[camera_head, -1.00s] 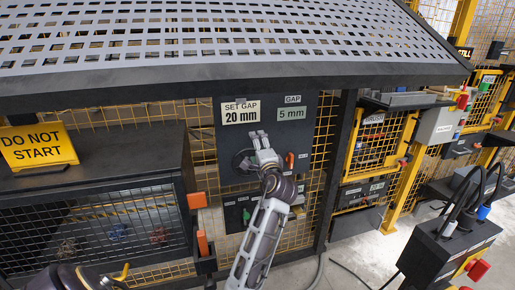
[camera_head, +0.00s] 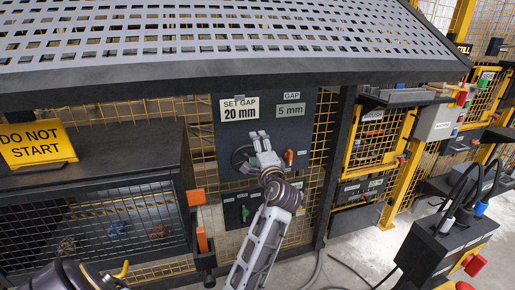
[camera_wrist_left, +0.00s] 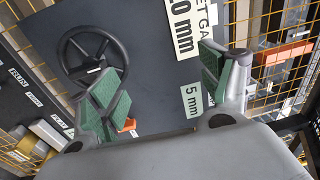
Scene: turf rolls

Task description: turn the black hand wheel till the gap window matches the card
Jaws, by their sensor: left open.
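The black hand wheel (camera_head: 241,156) is on the dark panel (camera_head: 226,134), partly hidden by my left gripper (camera_head: 260,138). In the left wrist view the wheel (camera_wrist_left: 93,55) shows as a spoked ring beside one green-padded finger. My left gripper (camera_wrist_left: 160,78) is open, and nothing shows held between its fingers. I cannot tell whether a finger touches the wheel. The card (camera_head: 239,108) reads "SET GAP 20 mm". The gap window (camera_head: 291,110), to its right, reads "5 mm". My right gripper is not in view.
An orange lever (camera_head: 289,157) sits right of the wheel. A sloping perforated guard (camera_head: 225,40) overhangs the panel. A yellow "DO NOT START" sign (camera_head: 37,145) stands on a dark cabinet at left. A black control box (camera_head: 445,240) stands at right.

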